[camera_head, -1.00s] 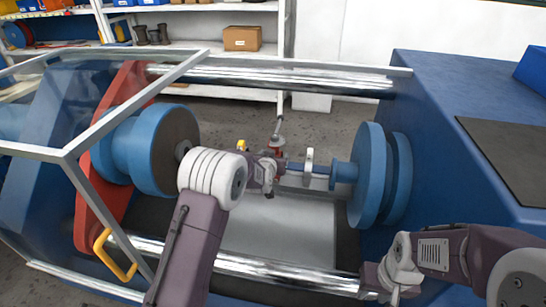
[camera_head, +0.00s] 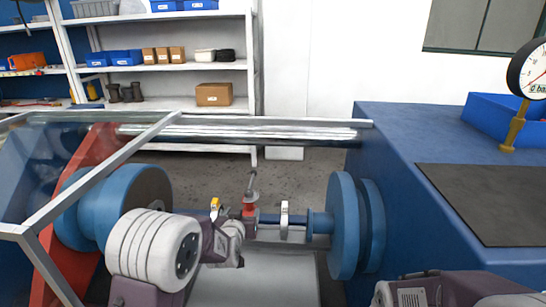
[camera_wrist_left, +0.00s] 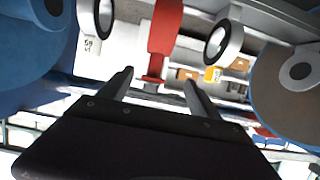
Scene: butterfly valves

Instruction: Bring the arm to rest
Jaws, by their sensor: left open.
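My left arm comes in from the lower left in the head view, and its gripper (camera_head: 238,238) is near the red valve part (camera_head: 250,211), at the front of it. A grey lever (camera_head: 252,184) rises from the red part. In the left wrist view the two fingers of my left gripper (camera_wrist_left: 158,82) are apart, with nothing held between them. The red part (camera_wrist_left: 165,32) shows beyond the fingertips; whether they touch it I cannot tell. Part of my right arm shows at the lower right of the head view, with its gripper out of view.
Blue flanges (camera_head: 343,226) stand right of the valve, and a large blue disc (camera_head: 118,205) stands left. A metal frame rail (camera_head: 110,172) crosses the left side. A blue cabinet (camera_head: 390,150) with a dark mat (camera_head: 490,200) and gauge (camera_head: 532,75) is at the right. Shelves (camera_head: 170,65) stand behind.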

